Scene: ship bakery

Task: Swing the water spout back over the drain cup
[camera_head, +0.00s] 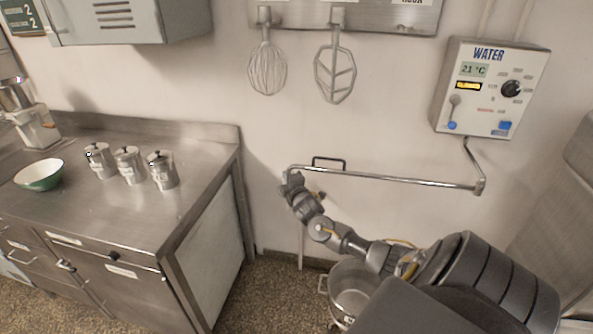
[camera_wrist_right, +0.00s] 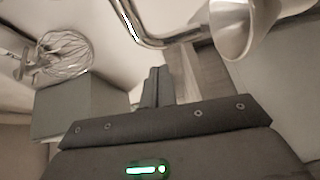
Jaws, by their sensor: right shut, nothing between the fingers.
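The water spout (camera_head: 385,179) is a long chrome pipe that runs left along the wall from its elbow under the water panel. A black handle (camera_head: 329,162) stands up near its left end. My right gripper (camera_head: 291,182) is shut and empty at the spout's left end; I cannot tell whether it touches the pipe. In the right wrist view, its shut fingers (camera_wrist_right: 155,88) point toward a curved chrome pipe (camera_wrist_right: 137,32). A pale funnel-shaped cup (camera_wrist_right: 242,28), apparently the drain cup, is beyond them at the upper right. My left gripper is out of view.
The water panel (camera_head: 490,88) is on the wall at upper right. A steel counter (camera_head: 110,207) with canisters and a green bowl (camera_head: 39,175) is left.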

